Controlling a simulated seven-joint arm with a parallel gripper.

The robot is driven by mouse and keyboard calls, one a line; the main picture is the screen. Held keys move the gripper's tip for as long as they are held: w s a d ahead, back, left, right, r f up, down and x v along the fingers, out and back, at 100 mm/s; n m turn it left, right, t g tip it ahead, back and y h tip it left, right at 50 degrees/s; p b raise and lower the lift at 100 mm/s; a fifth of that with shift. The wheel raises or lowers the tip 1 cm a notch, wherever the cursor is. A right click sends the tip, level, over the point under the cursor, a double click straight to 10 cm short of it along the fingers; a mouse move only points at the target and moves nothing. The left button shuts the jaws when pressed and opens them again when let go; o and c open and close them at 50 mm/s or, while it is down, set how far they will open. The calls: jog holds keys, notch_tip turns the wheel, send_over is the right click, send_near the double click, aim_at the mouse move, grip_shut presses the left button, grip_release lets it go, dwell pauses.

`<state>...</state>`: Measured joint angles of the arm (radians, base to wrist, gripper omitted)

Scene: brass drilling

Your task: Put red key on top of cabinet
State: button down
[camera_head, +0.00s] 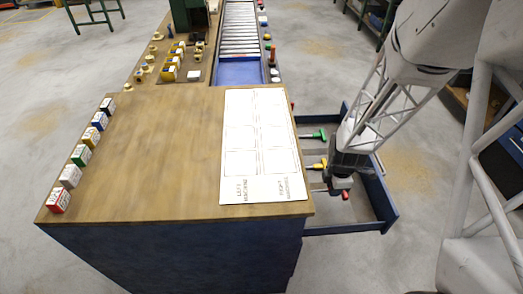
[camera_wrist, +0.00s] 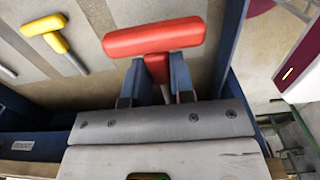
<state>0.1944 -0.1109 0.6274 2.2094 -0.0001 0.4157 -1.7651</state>
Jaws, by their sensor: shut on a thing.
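The red key (camera_wrist: 152,38) has a T-shaped red handle and a metal shaft. My gripper (camera_wrist: 155,85) is shut on its stem just below the crossbar, in the wrist view. In the head view my gripper (camera_head: 338,184) is over the open drawer (camera_head: 368,210) on the cabinet's right side, and a bit of the red key (camera_head: 345,195) shows beside it. The cabinet top (camera_head: 165,150) is a wooden surface left of the drawer. Whether the key still touches the drawer floor cannot be told.
A yellow key (camera_head: 318,165) and a green key (camera_head: 318,135) lie in the drawer. A white machine sheet (camera_head: 262,150) covers the right part of the top. Several coloured blocks (camera_head: 80,155) line its left edge. The middle of the top is clear.

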jog(key=shift+r, duration=0.1)
notch_tip(320, 180, up, 21)
jog(key=w+a+n, duration=0.2)
jog(key=w+a, duration=0.2)
jog(key=a, duration=0.8)
jog(key=w+a+n, duration=0.3)
jog(key=w+a, duration=0.2)
jog(key=a, duration=0.7)
jog(key=s+a+n, duration=0.2)
jog(key=a, duration=1)
jog(key=s+a+n, duration=0.2)
jog(key=a, duration=1.1)
jog(key=f, duration=0.4)
jog(key=shift+s+f, duration=0.2)
jog(key=shift+f, duration=0.45)
send_over(156, 140)
jog(key=shift+s+f, duration=0.1)
jog(key=shift+f, duration=0.65)
